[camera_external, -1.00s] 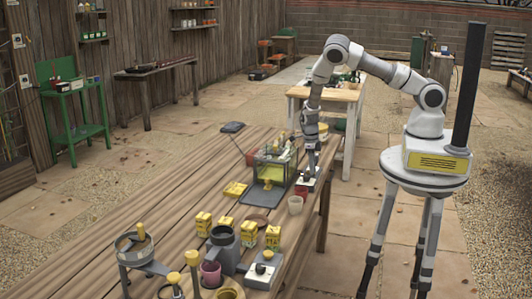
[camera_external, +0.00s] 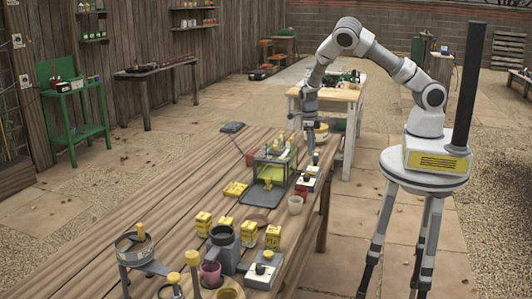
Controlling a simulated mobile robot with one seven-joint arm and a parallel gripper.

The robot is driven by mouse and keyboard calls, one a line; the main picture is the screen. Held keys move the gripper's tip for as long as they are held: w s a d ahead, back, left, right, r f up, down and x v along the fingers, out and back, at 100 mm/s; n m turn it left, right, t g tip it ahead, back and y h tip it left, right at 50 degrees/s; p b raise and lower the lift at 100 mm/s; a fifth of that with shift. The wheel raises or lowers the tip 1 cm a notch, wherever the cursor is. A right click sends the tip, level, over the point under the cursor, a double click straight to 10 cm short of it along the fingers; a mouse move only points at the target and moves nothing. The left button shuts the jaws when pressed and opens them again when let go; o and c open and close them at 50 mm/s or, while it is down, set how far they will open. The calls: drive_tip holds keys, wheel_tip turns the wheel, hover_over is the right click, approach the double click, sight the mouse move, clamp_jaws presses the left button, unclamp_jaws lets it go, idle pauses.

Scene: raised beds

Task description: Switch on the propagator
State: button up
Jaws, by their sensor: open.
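The propagator, which I take to be the clear-sided box (camera_external: 274,168) with yellow-green contents, stands on the long wooden table. Small yellow-topped things show at its top. A small white and dark box (camera_external: 307,181) sits close to its right side, near the table's right edge; any switch on it is too small to read. My gripper (camera_external: 314,158) points down above that small box, apart from it, open and empty. The fingertips are small and hard to make out. No lit lamp can be made out.
Several yellow packets, a dark pot (camera_external: 223,240) and a white box with a black knob (camera_external: 262,270) stand nearer. The table's left part is mostly bare.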

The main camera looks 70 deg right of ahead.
wheel_tip(320, 180, up, 8)
drive_tip(key=shift+w, duration=0.45)
